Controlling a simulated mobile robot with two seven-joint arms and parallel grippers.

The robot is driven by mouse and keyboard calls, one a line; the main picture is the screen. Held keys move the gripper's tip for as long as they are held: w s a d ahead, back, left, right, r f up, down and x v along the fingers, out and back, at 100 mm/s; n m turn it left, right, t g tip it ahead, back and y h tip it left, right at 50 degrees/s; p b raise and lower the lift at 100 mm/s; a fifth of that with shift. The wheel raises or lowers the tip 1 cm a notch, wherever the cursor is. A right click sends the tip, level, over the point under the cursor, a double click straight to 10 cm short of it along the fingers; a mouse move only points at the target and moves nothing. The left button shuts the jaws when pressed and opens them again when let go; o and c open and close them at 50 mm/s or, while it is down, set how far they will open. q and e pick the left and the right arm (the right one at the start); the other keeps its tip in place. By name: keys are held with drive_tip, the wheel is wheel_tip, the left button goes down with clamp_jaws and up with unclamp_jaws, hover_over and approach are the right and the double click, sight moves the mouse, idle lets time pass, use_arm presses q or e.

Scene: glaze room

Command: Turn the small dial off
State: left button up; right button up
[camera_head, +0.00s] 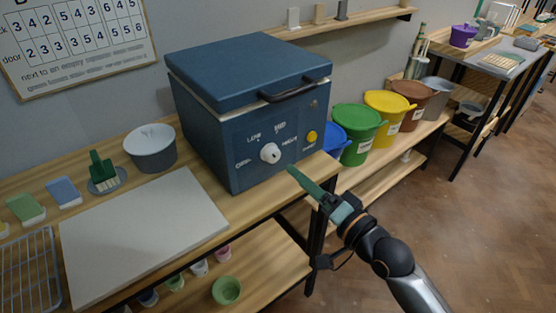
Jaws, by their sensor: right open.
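A blue box-shaped kiln (218,138) stands on the wooden bench. On its front is a small round white dial (270,153), with printed labels around it that seem to read OFF, LOW, MID and HIGH. I cannot tell clearly which label the dial points at. A yellow round knob or button (311,136) sits to its right, with a small label below. My right gripper (293,171) is open, close in front of the kiln, just right of and below the dial, apart from it. Its fingers are seen nearly edge-on. My left gripper is out of view.
A white board (140,235), a grey pot (151,148), a green brush (103,170) and a wire rack (28,270) lie left of the kiln. Coloured buckets, including a green one (356,130), stand on a shelf to the right. Open floor (450,215) lies at right.

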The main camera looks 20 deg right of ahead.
sight(275, 157)
drive_tip(key=x, duration=0.8)
clamp_jaws()
idle(0.5)
